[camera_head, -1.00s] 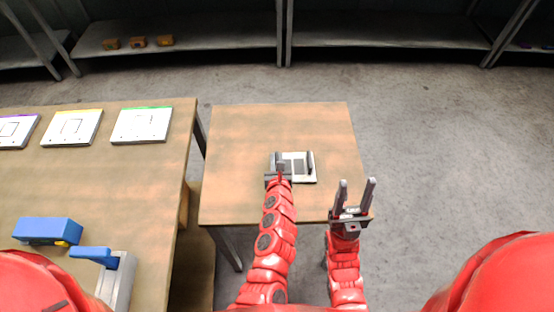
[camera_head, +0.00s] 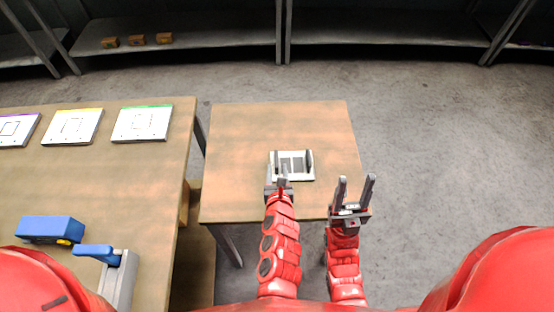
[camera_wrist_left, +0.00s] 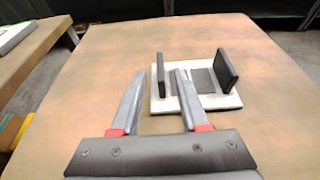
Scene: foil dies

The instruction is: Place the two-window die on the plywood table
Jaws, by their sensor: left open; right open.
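The die (camera_head: 306,177) is a white plate with dark upright walls at two sides and grey window areas between them. It lies flat on the small plywood table (camera_head: 240,135), near its middle. The die also shows in the left wrist view (camera_wrist_left: 228,102). My left gripper (camera_head: 280,182) is open and empty at the near left edge of the die. My right gripper (camera_head: 356,179) is open and empty over the table's near right corner.
A longer wooden bench (camera_head: 120,185) stands at the left. It bears white plates (camera_head: 142,123) with coloured edges, a blue block (camera_head: 50,229) and a blue-handled grey device (camera_head: 118,275). Shelves (camera_head: 190,38) stand at the back. The small table is clear around the die.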

